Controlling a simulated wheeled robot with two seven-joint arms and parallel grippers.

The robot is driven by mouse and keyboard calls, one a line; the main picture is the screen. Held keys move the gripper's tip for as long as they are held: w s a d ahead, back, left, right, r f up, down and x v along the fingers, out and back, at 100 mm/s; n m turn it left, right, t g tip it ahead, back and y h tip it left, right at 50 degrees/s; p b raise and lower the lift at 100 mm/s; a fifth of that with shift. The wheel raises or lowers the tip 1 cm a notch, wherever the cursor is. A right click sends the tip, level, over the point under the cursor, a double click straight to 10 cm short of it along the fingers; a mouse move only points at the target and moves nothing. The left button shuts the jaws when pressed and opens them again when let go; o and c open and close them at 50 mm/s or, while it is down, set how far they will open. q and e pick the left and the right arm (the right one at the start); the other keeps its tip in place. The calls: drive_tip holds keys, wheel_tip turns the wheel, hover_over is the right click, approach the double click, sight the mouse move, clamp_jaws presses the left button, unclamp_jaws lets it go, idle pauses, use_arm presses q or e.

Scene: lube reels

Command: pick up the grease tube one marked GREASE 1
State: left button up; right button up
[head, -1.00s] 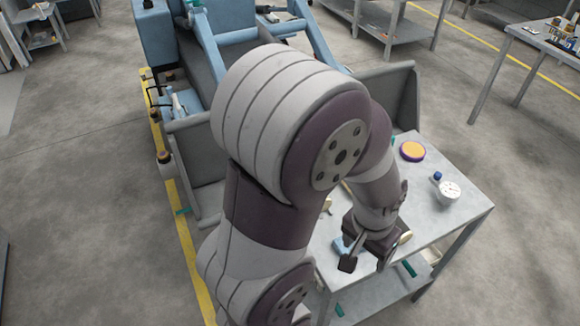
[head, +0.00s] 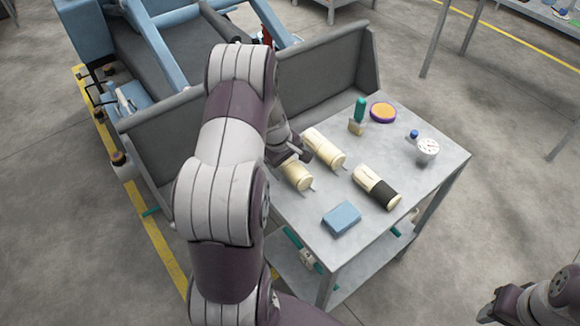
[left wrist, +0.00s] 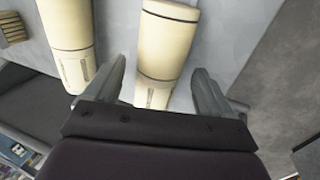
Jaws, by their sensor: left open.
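Three cream tubes lie on the grey metal table in the head view: a near-left one (head: 297,174), one behind it (head: 328,150), and one with a dark band (head: 377,187) to the right. I cannot read any marking, so I cannot tell which is GREASE 1. My left gripper (head: 291,151) is at the near-left tube, partly hidden by my arm. In the left wrist view, my open left gripper (left wrist: 160,83) has a cream tube (left wrist: 167,45) between its fingers, with gaps visible; another tube (left wrist: 68,35) lies left of the fingers. My right arm shows at the lower right; its fingers are unclear.
On the table (head: 440,160) are a blue box (head: 341,218), an orange-and-purple disc (head: 383,112), a green-topped item (head: 359,112) and a white gauge (head: 428,148). A grey panel (head: 320,85) stands behind the table. The front right tabletop is clear.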

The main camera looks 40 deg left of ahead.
use_arm(q)
drive_tip(key=shift+x, duration=0.85)
drive_tip(key=c, duration=1.2)
drive_tip(key=shift+o, duration=0.2)
drive_tip(key=shift+r, duration=0.15)
